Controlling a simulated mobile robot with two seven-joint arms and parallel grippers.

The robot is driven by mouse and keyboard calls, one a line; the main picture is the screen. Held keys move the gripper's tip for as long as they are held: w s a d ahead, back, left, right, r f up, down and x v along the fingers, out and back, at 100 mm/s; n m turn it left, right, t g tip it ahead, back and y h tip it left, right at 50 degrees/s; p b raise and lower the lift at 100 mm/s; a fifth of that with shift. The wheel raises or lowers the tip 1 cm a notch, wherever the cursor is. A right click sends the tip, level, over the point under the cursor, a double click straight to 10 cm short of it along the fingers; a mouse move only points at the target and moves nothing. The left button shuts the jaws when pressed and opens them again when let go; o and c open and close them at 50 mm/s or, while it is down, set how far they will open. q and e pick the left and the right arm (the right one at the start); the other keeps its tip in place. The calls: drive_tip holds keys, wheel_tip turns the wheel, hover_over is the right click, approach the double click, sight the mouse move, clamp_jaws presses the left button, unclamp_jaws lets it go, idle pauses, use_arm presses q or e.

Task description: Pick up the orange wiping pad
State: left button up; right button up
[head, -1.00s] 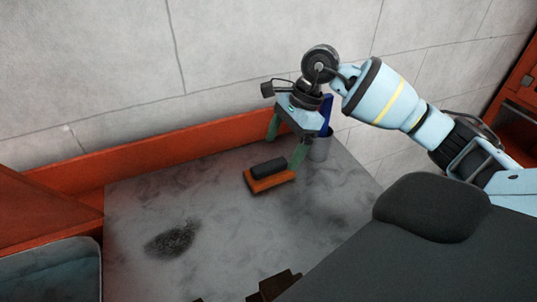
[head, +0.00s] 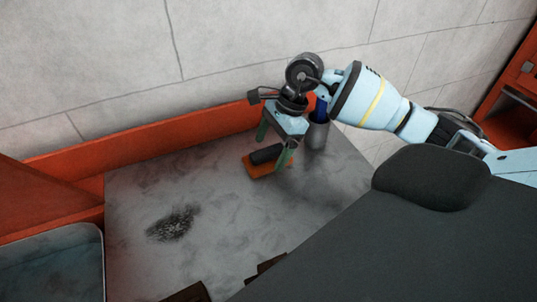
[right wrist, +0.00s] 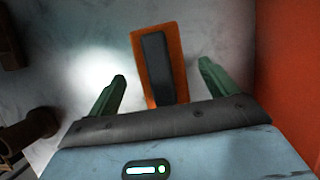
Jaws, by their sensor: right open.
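The orange wiping pad (head: 256,169) lies on the grey worktop, with a dark block-shaped handle (head: 266,154) on top. My right gripper (head: 273,150) is open, with its green fingers pointing down over the pad; the near finger hides part of the pad's right end. In the right wrist view the pad (right wrist: 143,72) lies ahead, between the two spread fingers of my right gripper (right wrist: 161,82). The fingers do not appear to touch it; their exact height above it is hard to tell. My left gripper is not in view.
The grey worktop (head: 215,225) has a dark smudge (head: 173,222) at its left. A grey cup (head: 317,135) with a blue item stands right of my gripper. An orange ledge (head: 120,155) runs along the back. A bin (head: 50,265) is at lower left, dark brown parts (head: 190,293) at the front.

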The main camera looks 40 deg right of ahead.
drive_tip(key=shift+x, duration=1.3)
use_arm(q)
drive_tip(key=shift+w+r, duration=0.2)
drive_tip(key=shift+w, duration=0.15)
use_arm(e)
drive_tip(key=shift+c, duration=0.4)
drive_tip(key=c, duration=0.7)
drive_tip(key=shift+c, duration=1.3)
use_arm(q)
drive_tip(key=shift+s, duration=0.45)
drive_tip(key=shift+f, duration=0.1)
use_arm(e)
drive_tip(key=shift+r, duration=0.15)
